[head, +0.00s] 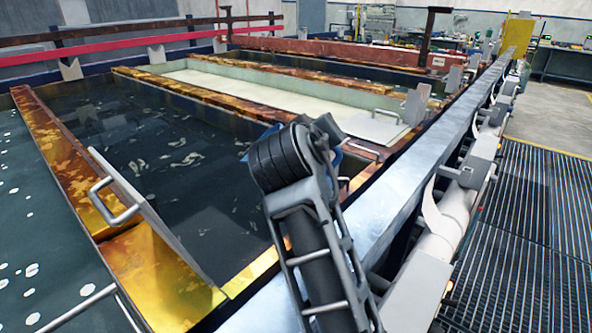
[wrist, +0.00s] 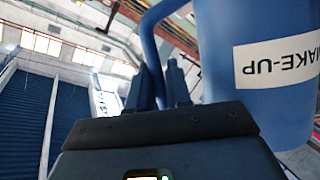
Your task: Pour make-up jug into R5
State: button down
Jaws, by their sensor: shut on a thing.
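The make-up jug (wrist: 262,105) is blue, with a white MAKE-UP label that reads upside down in the wrist view. It fills the right of that view. My gripper (wrist: 160,78) is shut on the jug's blue handle (wrist: 150,38). In the head view my arm hides nearly all of the jug; only bits of blue show beside the wrist, above the tank rims. No R5 marking is readable. A tank of dark liquid (head: 160,155) lies left of my arm, and a tank of pale liquid (head: 265,88) lies beyond it.
A long metal rail (head: 425,150) runs along the tank ends, with grey fittings and pipes (head: 455,215) beside it. A plate with a handle (head: 120,205) stands at the near dark tank's left edge. Grated floor (head: 530,235) on the right is clear.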

jog(key=shift+r, duration=0.15)
jog(key=shift+a+r+n+h, duration=0.1)
jog(key=shift+a+n+h, duration=0.2)
jog(key=shift+a+n, duration=0.3)
dwell(1.1)
jog(key=shift+a+n+t+h, duration=0.4)
jog(key=shift+a+n, duration=0.15)
jog(key=shift+n, duration=0.25)
jog(key=shift+a+f, duration=0.1)
jog(key=shift+f, duration=0.15)
dwell(0.5)
jog(key=shift+a+f+n+h, duration=0.3)
jog(key=shift+a+n, duration=0.45)
jog(key=shift+n, duration=0.05)
dwell(0.9)
